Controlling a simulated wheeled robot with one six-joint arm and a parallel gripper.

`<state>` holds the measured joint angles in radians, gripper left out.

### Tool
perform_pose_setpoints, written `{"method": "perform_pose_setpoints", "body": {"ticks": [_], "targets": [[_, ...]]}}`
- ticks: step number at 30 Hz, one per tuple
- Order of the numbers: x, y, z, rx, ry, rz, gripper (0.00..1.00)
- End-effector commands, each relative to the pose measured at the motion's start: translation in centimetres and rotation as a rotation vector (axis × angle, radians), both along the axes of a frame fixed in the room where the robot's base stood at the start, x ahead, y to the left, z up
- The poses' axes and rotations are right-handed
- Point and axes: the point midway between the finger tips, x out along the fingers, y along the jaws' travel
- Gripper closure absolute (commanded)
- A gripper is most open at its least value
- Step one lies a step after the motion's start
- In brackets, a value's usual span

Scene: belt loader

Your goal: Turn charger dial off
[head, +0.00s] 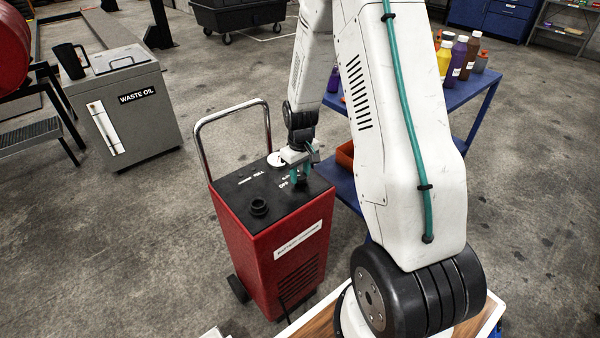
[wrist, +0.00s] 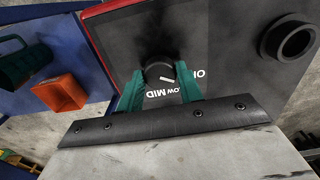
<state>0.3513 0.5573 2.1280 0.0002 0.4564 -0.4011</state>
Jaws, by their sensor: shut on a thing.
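The red battery charger (head: 300,222) stands upright on the floor, with a black top panel and a chrome handle. Its black dial (wrist: 159,72) shows between my teal fingertips in the wrist view. A white mark on the dial lies on the side toward the words LOW and MID; its exact setting is hard to tell. Another label at the right is partly hidden by a finger. My gripper (head: 301,175) reaches down onto the right part of the panel in the head view, shut on the dial, which it mostly hides there. "OFF" lettering shows beside it.
A round black fitting (head: 259,206) rises from the panel's front; it also shows in the wrist view (wrist: 289,38). A blue table (head: 470,88) with bottles stands close behind at right. A grey waste oil box (head: 140,118) stands left, with open floor between.

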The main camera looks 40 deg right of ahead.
Motion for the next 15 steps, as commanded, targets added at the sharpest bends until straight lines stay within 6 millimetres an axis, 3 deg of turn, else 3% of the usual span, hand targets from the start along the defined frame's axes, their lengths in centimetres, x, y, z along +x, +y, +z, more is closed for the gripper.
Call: {"method": "perform_pose_setpoints", "body": {"ticks": [3, 4, 6, 15], "targets": [[0.07, -0.03, 0.06, -0.001, -0.002, 0.001, 0.87], [0.07, -0.03, 0.06, -0.001, -0.002, 0.001, 0.56], [0.06, -0.03, 0.05, -0.001, -0.001, 0.001, 0.43], [0.05, -0.02, 0.26, -0.001, -0.002, 0.0, 0.43]]}}
